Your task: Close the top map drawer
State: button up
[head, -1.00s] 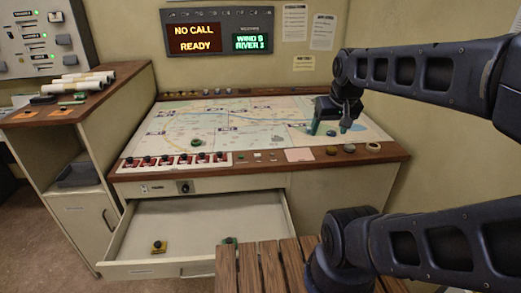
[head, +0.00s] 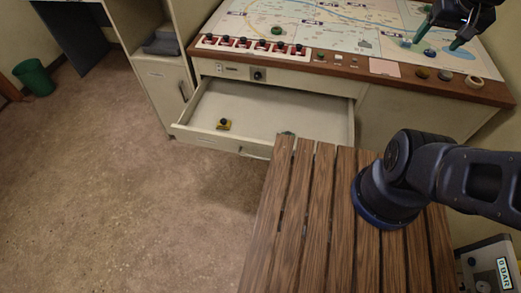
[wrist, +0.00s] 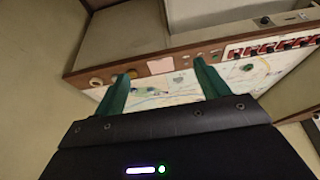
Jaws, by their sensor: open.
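The top map drawer (head: 290,110) is pulled out below the console top in the head view. Its front panel (head: 215,139) is partly hidden at the right by my wooden deck. A small yellow piece with a dark knob (head: 223,125) lies inside, and a green piece (head: 287,134) shows at the deck's edge. My gripper (head: 440,40) is open and empty above the right part of the map, away from the drawer. In the wrist view its two green fingers (wrist: 160,88) are spread apart over the map table (wrist: 150,66), with nothing between them.
The map console (head: 340,30) carries a row of red switches (head: 250,45) and round knobs along its wooden edge. A cabinet (head: 160,85) stands left of the drawer. The floor (head: 120,190) in front is clear. A green bin (head: 34,77) stands far left.

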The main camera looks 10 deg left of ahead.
jog(key=shift+w+a+f, duration=0.1)
jog(key=shift+w, duration=0.05)
jog(key=c, duration=0.7)
jog(key=shift+w+a+f+n+g+h, duration=0.3)
jog(key=shift+w+a+f+n+g, duration=0.5)
jog(key=shift+w+a+f+n, duration=0.2)
grip_shut()
jog(key=w+a+f+n+g+h, duration=0.1)
jog(key=w+a+f+n+h, duration=0.3)
jog(key=a+f, duration=0.4)
jog(key=w+a+f+n+g+h, duration=0.15)
jog(key=a+f+n+h, duration=0.4)
jog(key=a, duration=0.55)
jog(key=s+a+f+n+t, duration=0.3)
jog(key=a+f+n+t, duration=0.15)
jog(key=a+f, duration=0.25)
jog(key=s+a+f+n+t, duration=0.3)
jog(key=a+f+n, duration=0.2)
jog(key=a+f, duration=0.25)
jog(key=s+a+f+n+t+y, duration=0.2)
jog(key=s+a+f+n+t, duration=0.25)
jog(key=s+f, duration=0.3)
jog(key=s+a+f+n+t+y, duration=0.35)
jog(key=s+f+n, duration=0.2)
jog(key=f, duration=0.25)
jog(key=n+t+y, duration=0.2)
jog(key=n+y, duration=0.3)
send_near(257, 144)
jog(key=w, duration=0.6)
jog(key=shift+w, duration=0.4)
